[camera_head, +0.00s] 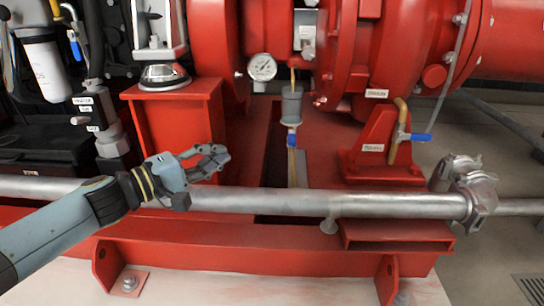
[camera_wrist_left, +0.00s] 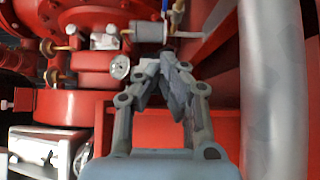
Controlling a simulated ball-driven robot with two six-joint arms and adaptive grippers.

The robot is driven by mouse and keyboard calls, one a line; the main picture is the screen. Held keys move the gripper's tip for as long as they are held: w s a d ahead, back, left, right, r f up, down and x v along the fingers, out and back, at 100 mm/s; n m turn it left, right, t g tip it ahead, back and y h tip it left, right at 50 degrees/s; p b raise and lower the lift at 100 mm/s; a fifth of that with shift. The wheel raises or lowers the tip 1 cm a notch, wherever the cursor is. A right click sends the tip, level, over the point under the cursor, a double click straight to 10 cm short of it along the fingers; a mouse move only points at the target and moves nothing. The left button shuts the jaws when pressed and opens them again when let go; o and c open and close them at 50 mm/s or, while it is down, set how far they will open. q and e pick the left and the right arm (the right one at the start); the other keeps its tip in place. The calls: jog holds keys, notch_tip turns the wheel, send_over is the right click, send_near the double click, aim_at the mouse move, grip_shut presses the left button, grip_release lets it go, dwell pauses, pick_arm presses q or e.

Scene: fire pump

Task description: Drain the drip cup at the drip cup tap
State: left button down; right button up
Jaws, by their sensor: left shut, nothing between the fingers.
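The drip cup (camera_head: 291,106) is a small grey cylinder below a brass tube, in the middle of the head view. Its tap (camera_head: 292,140) has a blue handle right under the cup, with a thin brass pipe running down from it. My left gripper (camera_head: 217,156) is shut and empty, to the left of the tap and apart from it, above the silver pipe. In the left wrist view, the gripper (camera_wrist_left: 167,66) points at the grey cup (camera_wrist_left: 149,31), and only a bit of blue shows beside it. My right gripper is in neither view.
A long silver pipe (camera_head: 310,203) crosses in front of the cup. A red pedestal (camera_head: 175,125) stands left. Another blue-handled valve (camera_head: 415,137) is at the right. A gauge (camera_head: 262,67) sits up and left of the cup. A pipe clamp (camera_head: 470,190) is at far right.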

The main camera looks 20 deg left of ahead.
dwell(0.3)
pick_arm(q)
send_near(292, 138)
jog(key=w+a, duration=0.3)
jog(key=w, duration=0.2)
jog(key=d, duration=0.2)
jog(key=w+d, duration=0.1)
jog(key=d, duration=0.1)
jog(key=shift+w+r, duration=0.15)
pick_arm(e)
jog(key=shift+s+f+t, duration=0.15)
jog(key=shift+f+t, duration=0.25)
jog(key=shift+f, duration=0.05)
pick_arm(q)
jog(key=shift+d+b, duration=0.4)
jog(key=shift+b, duration=0.1)
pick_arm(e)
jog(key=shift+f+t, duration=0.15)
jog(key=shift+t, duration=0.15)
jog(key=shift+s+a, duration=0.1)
